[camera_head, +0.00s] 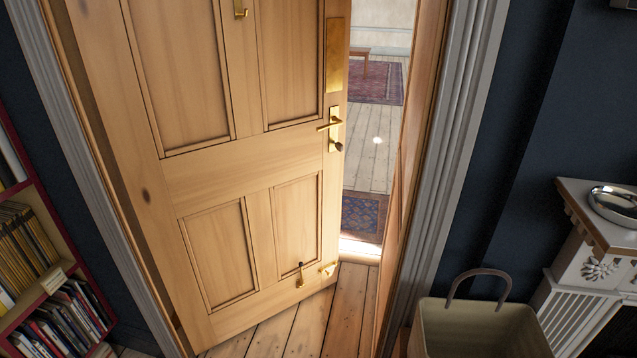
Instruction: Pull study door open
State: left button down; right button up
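The study door (235,165) is a panelled light-wood door in the middle of the head view. It stands partly open, with a gap between its right edge and the frame on the right. A brass lever handle (330,124) on a plate sits near its right edge, with a dark knob below it. A tall brass plate is above the handle, and brass fittings (301,275) are near the bottom. Neither of my grippers shows in this view, and nothing is touching the handle.
A bookshelf (50,283) stands at the left. A basket with a looped handle (470,330) sits at the lower right, beside a white mantel (590,250) with a metal bowl (612,203). Wooden floor and rugs (376,82) show through the gap.

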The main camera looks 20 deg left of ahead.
aim_at(210, 111)
jog(key=j+z, duration=0.4)
jog(key=j, duration=0.25)
jog(key=j+z, duration=0.45)
jog(key=j, duration=0.25)
